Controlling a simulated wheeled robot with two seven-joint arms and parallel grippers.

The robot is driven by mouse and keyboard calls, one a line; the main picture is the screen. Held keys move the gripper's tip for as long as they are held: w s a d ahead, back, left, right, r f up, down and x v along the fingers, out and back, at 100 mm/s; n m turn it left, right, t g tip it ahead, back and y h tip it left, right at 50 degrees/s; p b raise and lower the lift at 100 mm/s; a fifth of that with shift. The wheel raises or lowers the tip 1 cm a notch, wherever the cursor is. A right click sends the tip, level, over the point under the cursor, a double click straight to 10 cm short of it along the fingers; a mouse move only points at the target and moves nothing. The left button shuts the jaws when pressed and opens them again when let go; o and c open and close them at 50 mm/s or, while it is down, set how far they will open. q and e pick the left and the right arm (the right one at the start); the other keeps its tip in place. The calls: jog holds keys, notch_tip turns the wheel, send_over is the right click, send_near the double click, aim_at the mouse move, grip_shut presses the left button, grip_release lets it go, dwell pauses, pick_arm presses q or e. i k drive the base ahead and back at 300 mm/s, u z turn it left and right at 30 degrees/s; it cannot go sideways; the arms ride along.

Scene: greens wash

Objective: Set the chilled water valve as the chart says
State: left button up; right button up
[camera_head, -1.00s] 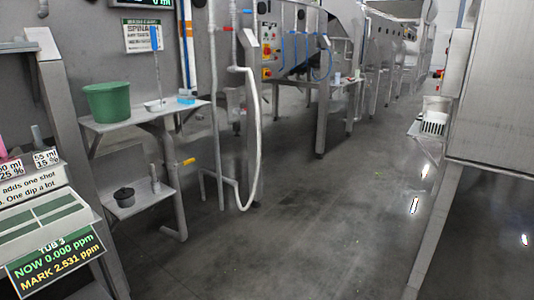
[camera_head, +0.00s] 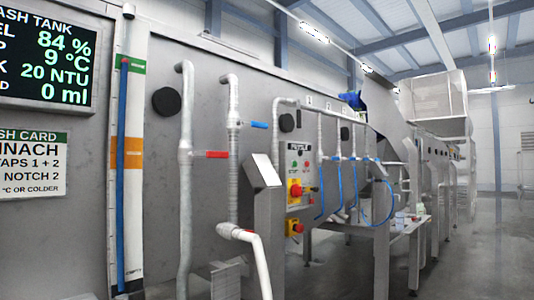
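A wash card (camera_head: 32,165) hangs on the grey wall at the left, its left edge cut off. Its readable parts are "…NACH", "TAPS 1 + 2", "NOTCH 2" and "°C OR COLDER". Above it a dark display (camera_head: 48,52) reads 84 %, 9 °C, 20 NTU and 0 ml. A red valve handle (camera_head: 212,154) sticks out to the right from one upright pipe (camera_head: 186,220). A blue valve handle (camera_head: 257,125) sticks out to the right from a second pipe (camera_head: 233,185). Notch marks are too small to tell. Neither gripper is in view.
A striped gauge board (camera_head: 133,230) with a blue tube stands beside the card. A control panel (camera_head: 302,178) with red knobs and several blue-handled taps (camera_head: 337,158) is right of the pipes. A white hose (camera_head: 258,262) hangs in front. Open floor (camera_head: 490,240) shows at the far right.

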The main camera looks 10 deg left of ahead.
aim_at(243, 122)
jog(key=u, duration=0.05)
jog(key=i, duration=2.1)
jog(key=u, duration=0.55)
